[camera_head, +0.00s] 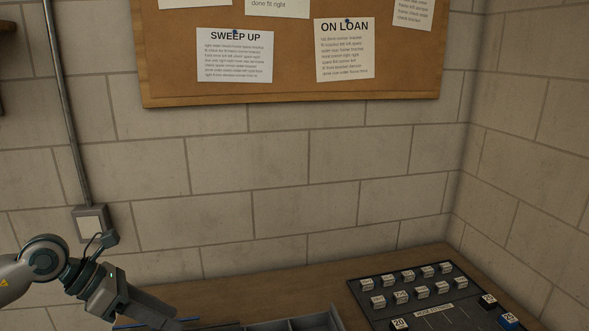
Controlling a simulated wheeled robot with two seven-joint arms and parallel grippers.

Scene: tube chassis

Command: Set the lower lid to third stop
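My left gripper (165,314) reaches in from the left at the bottom edge of the head view, low over the wooden table. Its fingertips are small and dark there, and I cannot tell whether they are open or shut. A grey, open-topped box-like piece (318,322) with a divider shows at the bottom edge, to the right of the gripper; most of it is cut off. I cannot make out a lower lid or any stops. My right gripper is not in view.
A dark board (372,290) with several small pale labelled blocks and a few dark ones lies at the right. The brown table (270,286) is bare behind the grey piece. A block wall (250,220) with a corkboard (290,90) stands behind; a wall box (91,223) is at left.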

